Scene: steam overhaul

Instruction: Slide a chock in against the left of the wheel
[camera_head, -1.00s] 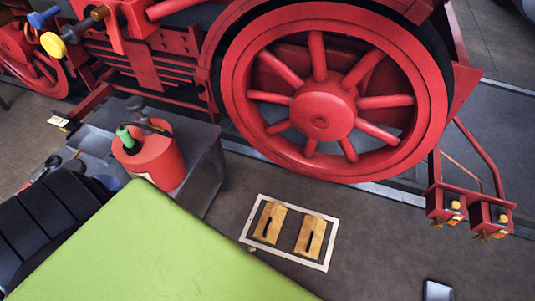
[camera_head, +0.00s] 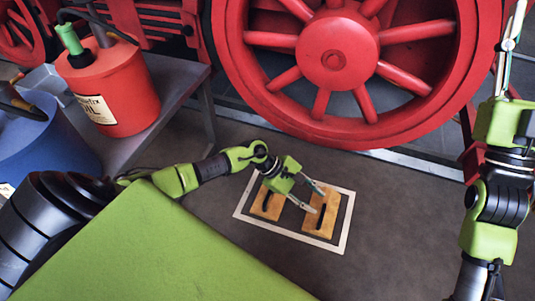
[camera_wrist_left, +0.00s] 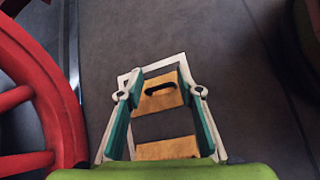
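The big red wheel (camera_head: 336,52) stands on the rail at the back; its rim also shows at the left of the left wrist view (camera_wrist_left: 60,100). Two wooden chocks with dark slots lie side by side inside a white frame on the floor: the left chock (camera_head: 262,206) and the right chock (camera_head: 327,215). My left gripper (camera_head: 317,199) is open above them, pointing right. In the left wrist view the right chock (camera_wrist_left: 165,103) shows between the spread fingertips, and the nearer chock (camera_wrist_left: 165,151) is partly hidden. My right gripper (camera_head: 510,55) points up at the right edge, its opening unclear.
The white frame outline (camera_head: 345,225) is flat on the floor. A red oil can (camera_head: 120,85) stands on a grey bench (camera_head: 180,75) at the left, with a blue container (camera_head: 40,145) nearer. Open floor (camera_head: 400,215) lies right of the frame.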

